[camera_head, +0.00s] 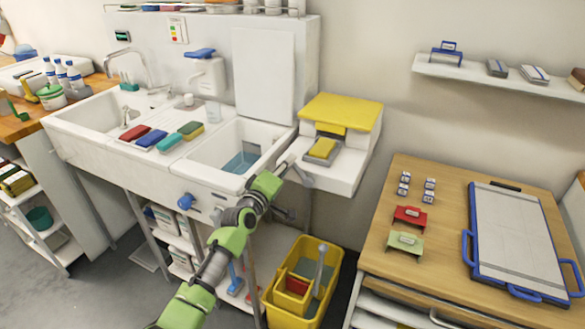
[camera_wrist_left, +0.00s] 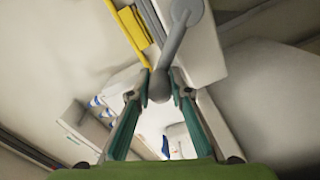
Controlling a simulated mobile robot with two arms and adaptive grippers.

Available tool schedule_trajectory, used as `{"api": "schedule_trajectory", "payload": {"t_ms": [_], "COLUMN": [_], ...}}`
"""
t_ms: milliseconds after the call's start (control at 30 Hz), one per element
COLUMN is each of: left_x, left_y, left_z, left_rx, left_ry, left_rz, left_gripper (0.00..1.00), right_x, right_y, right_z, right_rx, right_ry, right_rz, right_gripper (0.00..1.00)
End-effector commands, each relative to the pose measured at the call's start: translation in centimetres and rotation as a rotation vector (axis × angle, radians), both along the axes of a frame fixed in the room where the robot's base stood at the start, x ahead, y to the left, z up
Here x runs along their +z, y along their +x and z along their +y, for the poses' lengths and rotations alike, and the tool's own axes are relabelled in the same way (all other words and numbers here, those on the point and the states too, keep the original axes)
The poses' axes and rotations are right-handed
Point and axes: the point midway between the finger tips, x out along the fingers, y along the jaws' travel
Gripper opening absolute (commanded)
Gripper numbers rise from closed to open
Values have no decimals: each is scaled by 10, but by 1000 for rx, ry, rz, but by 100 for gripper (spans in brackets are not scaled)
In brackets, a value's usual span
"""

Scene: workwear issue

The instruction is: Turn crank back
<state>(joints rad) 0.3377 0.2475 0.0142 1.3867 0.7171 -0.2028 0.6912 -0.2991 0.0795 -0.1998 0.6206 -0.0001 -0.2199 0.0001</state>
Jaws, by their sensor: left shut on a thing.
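The crank (camera_wrist_left: 178,45) is a grey lever with a round hub at one end and a dark rounded knob (camera_wrist_left: 160,84) at the other. It is on the side of a white machine with a yellow lid (camera_head: 341,112), right of the sink. My left gripper (camera_wrist_left: 159,90) is shut on the crank's knob, one teal finger on each side. In the head view my left gripper (camera_head: 290,168) is at the machine's left side, where the crank is small and partly hidden. My right gripper is not in view.
A white sink basin (camera_head: 215,172) lies left of the gripper. A yellow bucket (camera_head: 333,268) stands on the floor below. A wooden table (camera_head: 440,200) with a blue-framed board (camera_head: 515,240) is at the right. The floor between bucket and table is narrow.

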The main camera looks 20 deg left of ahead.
Motion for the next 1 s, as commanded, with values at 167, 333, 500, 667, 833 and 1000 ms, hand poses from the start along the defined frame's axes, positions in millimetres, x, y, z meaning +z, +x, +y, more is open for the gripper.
{"api": "schedule_trajectory", "payload": {"t_ms": [167,333,500,667,833,1000], "left_x": [-12,-16,-17,-18,-18,-19], "left_y": [0,0,1,1,1,1], "left_z": [4,7,9,10,10,10], "left_rx": [-7,-7,-7,-7,-6,-6], "left_ry": [-122,-200,-245,-264,-267,-267], "left_rz": [9,12,12,13,14,14], "left_gripper": [0,0,0,0,0,0], "right_x": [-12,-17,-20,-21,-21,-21], "right_y": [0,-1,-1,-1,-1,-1], "right_z": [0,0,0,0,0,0], "right_rx": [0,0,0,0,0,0], "right_ry": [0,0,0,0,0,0], "right_rz": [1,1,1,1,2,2], "right_gripper": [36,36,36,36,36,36]}}
